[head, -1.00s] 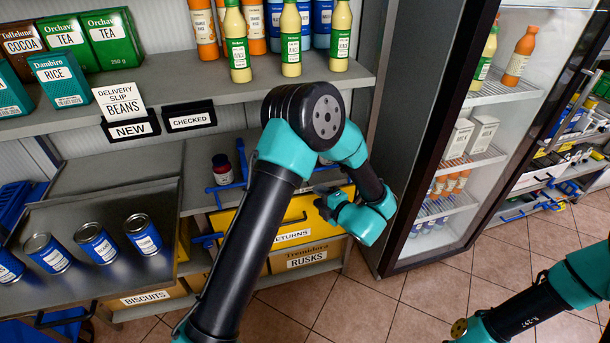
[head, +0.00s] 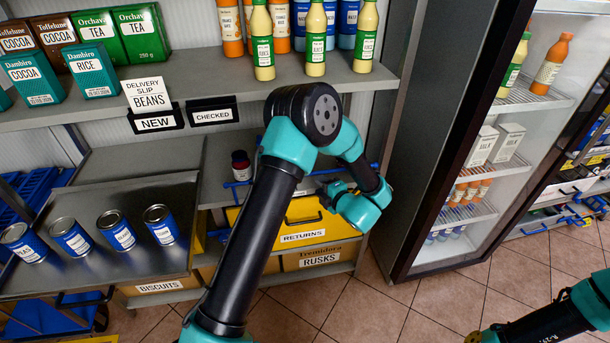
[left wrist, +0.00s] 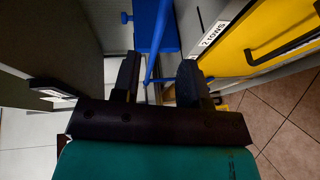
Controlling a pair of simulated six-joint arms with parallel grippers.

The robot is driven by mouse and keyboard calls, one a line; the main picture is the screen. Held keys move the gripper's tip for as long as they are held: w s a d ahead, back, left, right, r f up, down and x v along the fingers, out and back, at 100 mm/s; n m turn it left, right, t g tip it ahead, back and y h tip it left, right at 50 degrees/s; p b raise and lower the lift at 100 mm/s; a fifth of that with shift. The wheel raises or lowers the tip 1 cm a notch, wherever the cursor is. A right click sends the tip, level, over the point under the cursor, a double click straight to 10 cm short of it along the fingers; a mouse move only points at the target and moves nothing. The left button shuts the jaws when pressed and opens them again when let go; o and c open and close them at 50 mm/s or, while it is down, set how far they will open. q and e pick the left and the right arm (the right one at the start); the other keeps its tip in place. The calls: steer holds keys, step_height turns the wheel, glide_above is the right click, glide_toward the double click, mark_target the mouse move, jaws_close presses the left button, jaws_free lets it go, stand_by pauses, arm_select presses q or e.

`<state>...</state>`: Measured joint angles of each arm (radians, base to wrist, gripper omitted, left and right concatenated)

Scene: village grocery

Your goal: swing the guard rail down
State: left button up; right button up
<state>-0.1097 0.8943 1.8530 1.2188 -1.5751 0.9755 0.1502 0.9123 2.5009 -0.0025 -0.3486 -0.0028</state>
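The blue guard rail (head: 240,184) runs along the front of the lower shelf, past a small dark jar (head: 241,165). My left arm hides part of it in the head view. In the left wrist view the blue rail (left wrist: 157,42) shows as a thin bar in the gap between my fingers, with a wider blue part above it. My left gripper (head: 326,187) is at the rail's right part, in front of the shelf. In the left wrist view its fingers (left wrist: 158,80) stand apart, with no clear contact on the bar.
A yellow RETURNS drawer (head: 290,222) lies just below my left gripper. A glass-door fridge (head: 400,130) stands to the right. Juice bottles (head: 315,42) stand on the shelf above. Several blue cans stand on a grey tray (head: 110,275) at left. Open floor lies in front.

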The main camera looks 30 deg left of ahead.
arm_select(q)
steer(key=x, duration=0.9)
steer(key=shift+w+a+f, duration=0.1)
steer(key=shift+w+a, duration=0.05)
steer(key=shift+a, duration=0.2)
steer(key=shift+c, duration=0.3)
jaws_close()
